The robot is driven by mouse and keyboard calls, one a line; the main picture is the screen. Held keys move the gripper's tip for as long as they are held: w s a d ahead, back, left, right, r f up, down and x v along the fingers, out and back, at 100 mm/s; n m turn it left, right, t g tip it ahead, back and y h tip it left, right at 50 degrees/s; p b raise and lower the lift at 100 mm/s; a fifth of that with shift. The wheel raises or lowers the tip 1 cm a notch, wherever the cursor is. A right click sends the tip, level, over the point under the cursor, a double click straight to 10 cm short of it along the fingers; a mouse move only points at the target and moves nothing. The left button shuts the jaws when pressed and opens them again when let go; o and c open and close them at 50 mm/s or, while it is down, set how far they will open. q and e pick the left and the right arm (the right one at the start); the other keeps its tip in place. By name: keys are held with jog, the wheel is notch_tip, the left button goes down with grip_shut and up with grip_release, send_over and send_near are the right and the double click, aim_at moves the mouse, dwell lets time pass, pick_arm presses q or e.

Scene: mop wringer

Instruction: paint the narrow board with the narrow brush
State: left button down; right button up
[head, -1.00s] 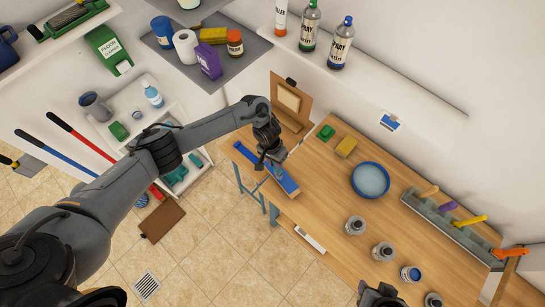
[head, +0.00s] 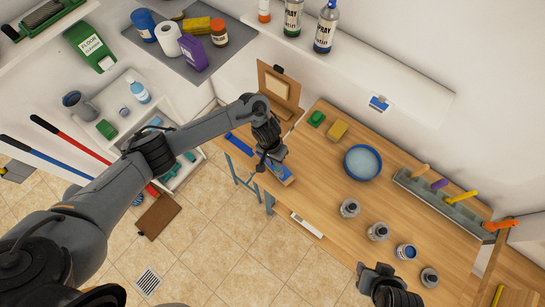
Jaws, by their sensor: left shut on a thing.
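The narrow board (head: 239,144) lies at the left end of the wooden table, with blue colour showing along its visible parts. My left gripper (head: 267,168) is over the board, toward its right end, and hides its middle. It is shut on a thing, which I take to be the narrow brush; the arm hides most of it. My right gripper (head: 376,269) is at the bottom of the view, off the table's front edge and away from the board. Its fingertips are too unclear to tell open or shut.
Several jars (head: 378,232) line the front. A grey rack (head: 440,204) of coloured handles stands at the right.

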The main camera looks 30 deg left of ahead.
pick_arm(q)
jog(key=shift+d+r, duration=0.1)
jog(key=shift+d, duration=0.05)
jog(key=shift+r, duration=0.1)
jog(key=shift+w+a+r, duration=0.1)
jog(key=shift+a+r, duration=0.1)
jog(key=shift+r, duration=0.7)
jog(key=shift+w+a+r, duration=0.1)
jog(key=shift+a+r, duration=0.1)
jog(key=shift+r, duration=0.65)
jog(key=shift+a+r, duration=0.2)
jog(key=shift+r, duration=0.7)
jog(key=shift+a+r, duration=0.1)
jog(key=shift+r, duration=0.55)
jog(key=shift+s+r, duration=0.1)
